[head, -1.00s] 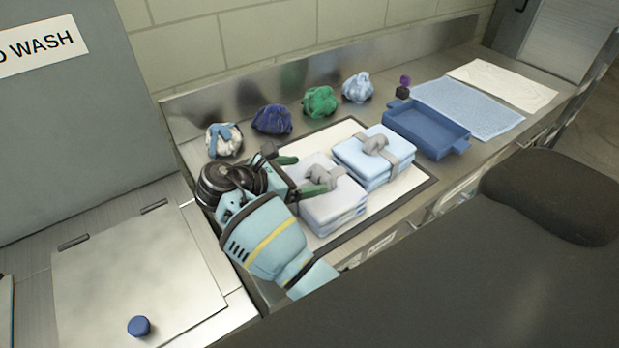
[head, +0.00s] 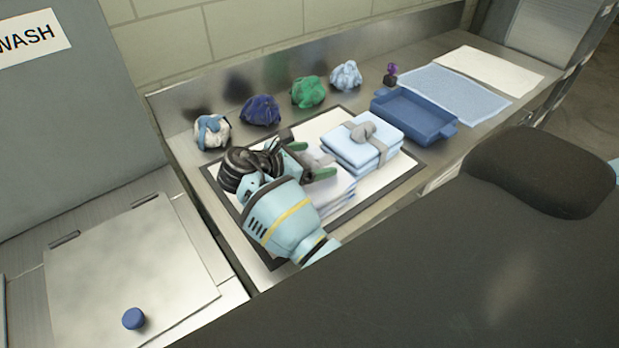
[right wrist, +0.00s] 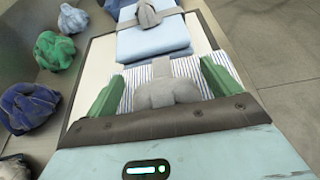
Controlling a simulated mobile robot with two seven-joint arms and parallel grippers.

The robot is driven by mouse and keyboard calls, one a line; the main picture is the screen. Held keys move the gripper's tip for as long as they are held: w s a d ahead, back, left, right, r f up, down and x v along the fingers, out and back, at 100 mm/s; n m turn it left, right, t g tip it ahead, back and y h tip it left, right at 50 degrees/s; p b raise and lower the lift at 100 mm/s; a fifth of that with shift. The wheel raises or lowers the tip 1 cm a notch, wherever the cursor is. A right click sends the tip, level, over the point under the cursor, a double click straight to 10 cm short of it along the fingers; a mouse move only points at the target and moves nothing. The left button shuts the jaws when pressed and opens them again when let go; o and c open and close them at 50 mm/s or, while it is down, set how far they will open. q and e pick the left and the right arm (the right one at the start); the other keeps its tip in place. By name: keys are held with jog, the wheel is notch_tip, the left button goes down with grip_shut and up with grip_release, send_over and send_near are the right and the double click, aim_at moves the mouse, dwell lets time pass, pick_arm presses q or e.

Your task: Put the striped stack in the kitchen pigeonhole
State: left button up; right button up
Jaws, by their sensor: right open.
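The striped stack (right wrist: 160,70) is folded cloth with thin blue-grey stripes and a grey strap with a knot (right wrist: 168,92). It lies on the white, dark-edged mat, and in the head view its visible part (head: 338,190) is half behind my right gripper. My right gripper (head: 310,160) is over the stack with its green fingers open. In the right wrist view the fingers (right wrist: 160,85) stand on either side of the strap's knot; I cannot tell whether they touch the cloth. My left gripper is not in view. No pigeonhole can be made out.
A plain light-blue strapped stack (head: 362,143) lies just beyond on the mat (head: 412,178). A blue tray (head: 415,115) and a blue towel (head: 455,93) are to the right. Several bundled cloths, one green (head: 308,92), line the back. A dark rounded shape (head: 540,170) is at right.

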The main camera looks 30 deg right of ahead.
jog(key=shift+d+f, duration=0.25)
jog(key=shift+d, duration=0.35)
jog(key=shift+r, duration=0.1)
grip_shut()
